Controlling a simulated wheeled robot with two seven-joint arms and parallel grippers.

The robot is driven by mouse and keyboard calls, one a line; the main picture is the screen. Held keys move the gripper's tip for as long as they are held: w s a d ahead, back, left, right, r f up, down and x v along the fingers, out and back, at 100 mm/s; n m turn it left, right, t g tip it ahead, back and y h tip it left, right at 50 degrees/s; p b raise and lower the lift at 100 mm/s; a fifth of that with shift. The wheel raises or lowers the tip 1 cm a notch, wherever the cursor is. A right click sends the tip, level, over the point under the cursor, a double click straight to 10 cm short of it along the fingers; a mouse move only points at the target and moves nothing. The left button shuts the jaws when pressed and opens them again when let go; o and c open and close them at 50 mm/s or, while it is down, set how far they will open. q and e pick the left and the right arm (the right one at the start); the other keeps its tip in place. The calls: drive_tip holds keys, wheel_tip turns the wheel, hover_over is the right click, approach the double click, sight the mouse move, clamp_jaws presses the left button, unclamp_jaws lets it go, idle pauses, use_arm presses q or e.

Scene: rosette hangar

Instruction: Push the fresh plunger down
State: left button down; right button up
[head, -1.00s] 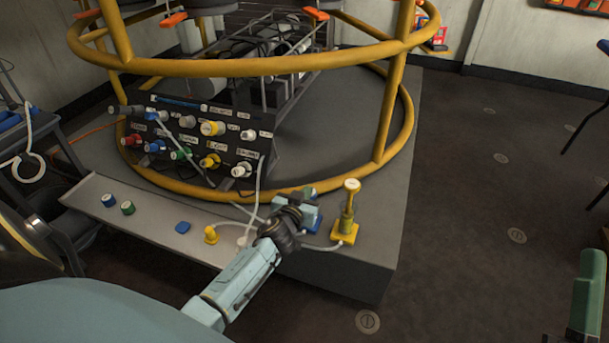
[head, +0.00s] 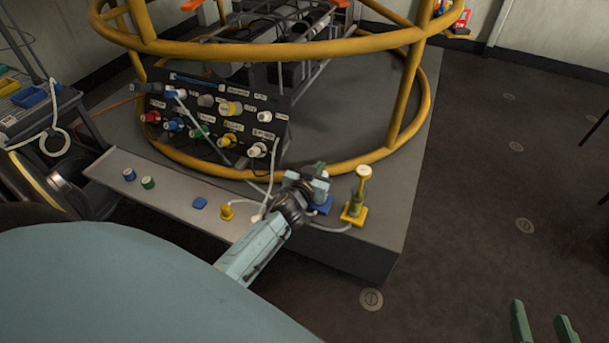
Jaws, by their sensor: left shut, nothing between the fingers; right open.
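A yellow plunger (head: 361,190) stands upright on a yellow base near the front right corner of the grey platform. Its pale knob is raised on its stem. A blue base (head: 322,206) just left of it is mostly hidden by my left gripper (head: 318,184), so I cannot tell what stands on it or whether the gripper touches it. The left gripper is shut and empty, left of the yellow plunger and apart from it. My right gripper (head: 542,325) is open and empty at the bottom right, its green fingers over the floor, far from the plungers.
A dark panel (head: 190,133) with coloured, labelled connectors stands behind, inside a yellow rail ring (head: 380,160). A grey ledge (head: 165,196) holds green and blue caps, a blue pad and a small yellow connector (head: 226,210). A pale hose runs to the yellow base. Floor at right is clear.

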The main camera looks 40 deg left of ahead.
use_arm(q)
drive_tip(key=p+v, duration=0.3)
drive_tip(key=v, duration=0.6)
use_arm(e)
drive_tip(key=s+d+f+g+h, duration=0.2)
drive_tip(key=s+d+f+g, duration=0.3)
drive_tip(key=s+f+g, duration=0.3)
drive_tip(key=shift+s+f+m+g+h, duration=0.4)
drive_tip(key=shift+s+f, duration=0.05)
drive_tip(key=shift+s, duration=0.55)
